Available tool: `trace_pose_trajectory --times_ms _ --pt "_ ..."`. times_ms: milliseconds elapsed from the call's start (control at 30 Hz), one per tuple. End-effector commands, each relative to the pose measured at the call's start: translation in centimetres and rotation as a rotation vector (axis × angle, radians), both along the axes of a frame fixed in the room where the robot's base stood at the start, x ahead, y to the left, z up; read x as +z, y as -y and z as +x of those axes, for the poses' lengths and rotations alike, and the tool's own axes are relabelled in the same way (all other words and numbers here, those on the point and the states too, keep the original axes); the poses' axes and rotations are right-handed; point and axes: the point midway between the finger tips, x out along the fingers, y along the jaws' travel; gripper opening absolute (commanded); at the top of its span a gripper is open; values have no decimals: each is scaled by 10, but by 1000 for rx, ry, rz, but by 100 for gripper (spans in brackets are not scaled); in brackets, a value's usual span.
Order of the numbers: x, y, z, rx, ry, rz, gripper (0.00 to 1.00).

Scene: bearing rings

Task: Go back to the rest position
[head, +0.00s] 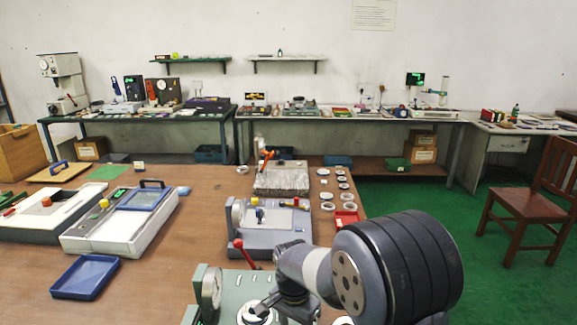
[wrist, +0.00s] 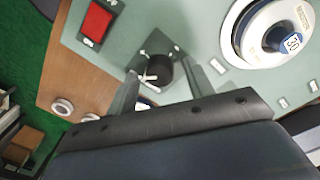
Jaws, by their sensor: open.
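My gripper (head: 284,306) is low over the grey-green instrument (head: 232,285) at the front of the table in the head view, partly hidden by my own arm. In the wrist view my gripper (wrist: 160,76) is open, with a finger on each side of a black knob (wrist: 159,70). I cannot tell whether the fingers touch the knob. No ring shows between them.
Several bearing rings (head: 327,206) stand along the table's right side, by a red tray (head: 346,219). A grey instrument (head: 270,238) with a red-knobbed lever stands just behind. A blue tray (head: 86,277) lies at left. Bare brown tabletop (head: 150,285) lies between. A wooden chair (head: 530,205) stands at right.

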Motion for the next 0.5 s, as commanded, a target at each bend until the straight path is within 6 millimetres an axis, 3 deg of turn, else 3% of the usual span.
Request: trace_pose_trajectory --times_ms 500 --pt "99 -3 3 -4 5 2 50"
